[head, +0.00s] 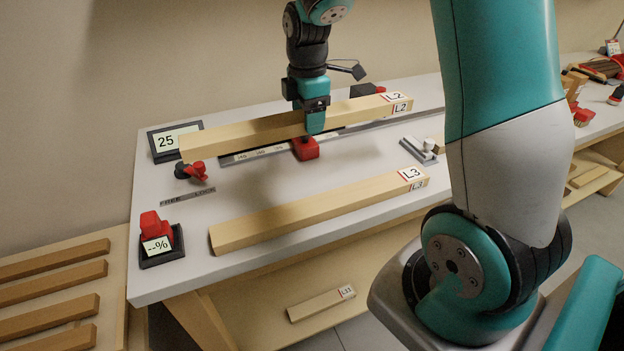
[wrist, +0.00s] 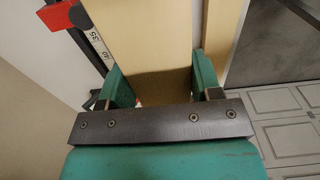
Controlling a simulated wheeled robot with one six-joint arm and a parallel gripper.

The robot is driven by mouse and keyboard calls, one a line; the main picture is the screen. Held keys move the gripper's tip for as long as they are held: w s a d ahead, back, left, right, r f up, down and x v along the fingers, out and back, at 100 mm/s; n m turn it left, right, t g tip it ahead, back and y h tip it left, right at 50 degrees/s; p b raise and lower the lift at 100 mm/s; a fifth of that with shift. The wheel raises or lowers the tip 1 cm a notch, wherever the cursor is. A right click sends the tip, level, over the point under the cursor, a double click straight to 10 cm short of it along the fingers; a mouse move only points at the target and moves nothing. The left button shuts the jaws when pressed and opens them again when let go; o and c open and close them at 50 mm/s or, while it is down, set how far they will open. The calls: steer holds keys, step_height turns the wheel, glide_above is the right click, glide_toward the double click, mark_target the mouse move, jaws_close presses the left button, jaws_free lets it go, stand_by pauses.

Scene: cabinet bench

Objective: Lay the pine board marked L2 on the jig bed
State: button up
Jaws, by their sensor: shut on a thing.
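The pine board marked L2 (head: 245,132) shows in the head view, running lengthwise above the back of the bench, its label at the right end. My gripper (head: 314,122) is shut on it near its middle, from above. In the wrist view the board (wrist: 150,40) lies between the two teal fingers of my gripper (wrist: 160,90). The board appears held above the bench; the exact gap below it is unclear. A dark rail with a scale (head: 255,153) and a red stop (head: 305,149) show just below the board. The jig bed itself is mostly hidden and hard to make out.
Pine board L3 (head: 320,210) lies along the bench's front edge. A display reading 25 (head: 174,140) and a red clamp (head: 194,171) are near the board's left end. A grey block (head: 418,149) sits right of centre. Bare bench top (head: 235,190) lies between.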

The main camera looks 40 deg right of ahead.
mark_target(309, 181)
step_height(309, 181, down, 15)
steer(key=shift+r+p, duration=0.1)
steer(key=shift+p, duration=0.3)
steer(key=o, duration=1.2)
